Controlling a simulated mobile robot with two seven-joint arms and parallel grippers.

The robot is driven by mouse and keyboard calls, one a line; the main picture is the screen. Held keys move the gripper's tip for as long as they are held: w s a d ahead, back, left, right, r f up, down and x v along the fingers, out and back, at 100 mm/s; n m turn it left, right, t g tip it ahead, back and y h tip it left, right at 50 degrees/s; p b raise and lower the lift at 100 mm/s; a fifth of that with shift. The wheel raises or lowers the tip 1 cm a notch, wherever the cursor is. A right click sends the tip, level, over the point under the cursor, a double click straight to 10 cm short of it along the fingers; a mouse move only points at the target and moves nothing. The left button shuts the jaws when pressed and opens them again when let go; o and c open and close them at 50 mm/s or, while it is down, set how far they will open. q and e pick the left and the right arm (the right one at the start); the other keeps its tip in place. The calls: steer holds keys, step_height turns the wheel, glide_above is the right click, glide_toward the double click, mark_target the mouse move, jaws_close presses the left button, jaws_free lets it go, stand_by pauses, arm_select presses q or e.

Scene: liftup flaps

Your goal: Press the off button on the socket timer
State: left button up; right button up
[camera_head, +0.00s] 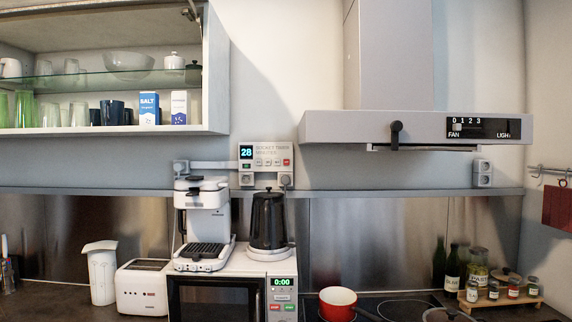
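The socket timer (268,152) is a pale panel on the wall in the middle of the view, above the coffee machine and the kettle. Its small dark display (246,153) reads 28 in light digits. A row of small buttons lies to the right of the display under some lettering. Sockets sit under the panel, one with a plug (286,179). Neither of my grippers shows in this view, and nothing covers the timer's front.
A white coffee machine (202,222) and black kettle (268,220) stand on the microwave (215,294) below the timer. An open wall cabinet (219,75) is at upper left, a range hood (350,127) at right. A red pot (337,302) sits on the hob.

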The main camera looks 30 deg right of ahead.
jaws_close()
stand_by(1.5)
